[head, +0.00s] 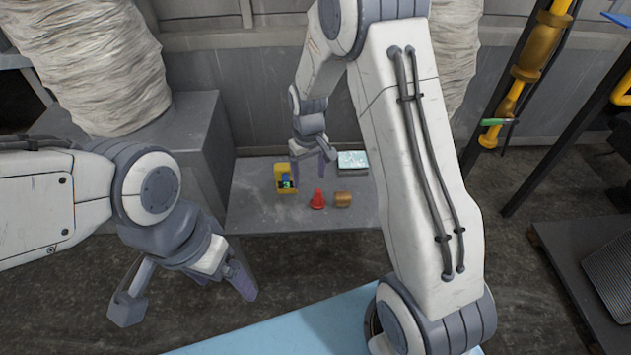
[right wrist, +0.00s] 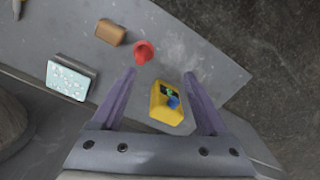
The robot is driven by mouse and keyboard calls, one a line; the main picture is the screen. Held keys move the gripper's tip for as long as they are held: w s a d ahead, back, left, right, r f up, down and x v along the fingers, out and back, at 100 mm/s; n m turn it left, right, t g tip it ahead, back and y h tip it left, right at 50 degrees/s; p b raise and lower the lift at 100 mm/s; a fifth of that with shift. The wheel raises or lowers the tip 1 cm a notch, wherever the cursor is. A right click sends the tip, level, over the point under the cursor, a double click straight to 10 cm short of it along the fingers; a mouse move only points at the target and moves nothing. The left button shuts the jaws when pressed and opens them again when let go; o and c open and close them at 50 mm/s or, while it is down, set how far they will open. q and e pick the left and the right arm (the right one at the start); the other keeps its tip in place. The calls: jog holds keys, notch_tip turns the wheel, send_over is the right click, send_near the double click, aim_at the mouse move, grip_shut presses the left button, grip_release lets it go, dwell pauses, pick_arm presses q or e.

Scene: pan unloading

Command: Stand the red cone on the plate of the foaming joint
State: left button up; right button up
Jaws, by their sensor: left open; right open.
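The red cone (head: 318,200) stands on the grey bench and also shows in the right wrist view (right wrist: 143,52), just beyond the left fingertip. A pale teal plate (head: 353,160) with white foam-like spots lies at the back right of the bench; it also shows in the right wrist view (right wrist: 66,80). It appears to be the foaming joint's plate, and nothing stands on it. My right gripper (head: 311,165) is open and empty above the bench, behind the cone. My left gripper (head: 190,288) is open and empty, in front of the bench.
A brown block (head: 343,200) stands close right of the cone. The bench's left front is bare.

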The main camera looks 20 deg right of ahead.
aim_at(318, 190)
jog(key=d, duration=0.1)
jog(key=w+d+f, duration=0.1)
jog(key=d, duration=0.1)
jog(key=shift+w+d+f+m+p, duration=0.15)
jog(key=shift+w+f+m+p, duration=0.05)
jog(key=shift+f+m+p, duration=0.15)
notch_tip(318, 190, down, 5)
jog(key=shift+d+r+b, duration=0.15)
jog(key=shift+r+b, duration=0.05)
jog(key=shift+b, duration=0.4)
notch_tip(318, 190, down, 6)
jog(key=shift+w+f+b, duration=0.1)
jog(key=shift+w+b, duration=0.05)
jog(key=shift+b, duration=0.7)
pick_arm(q)
jog(key=shift+f, duration=0.6)
pick_arm(e)
grip_shut()
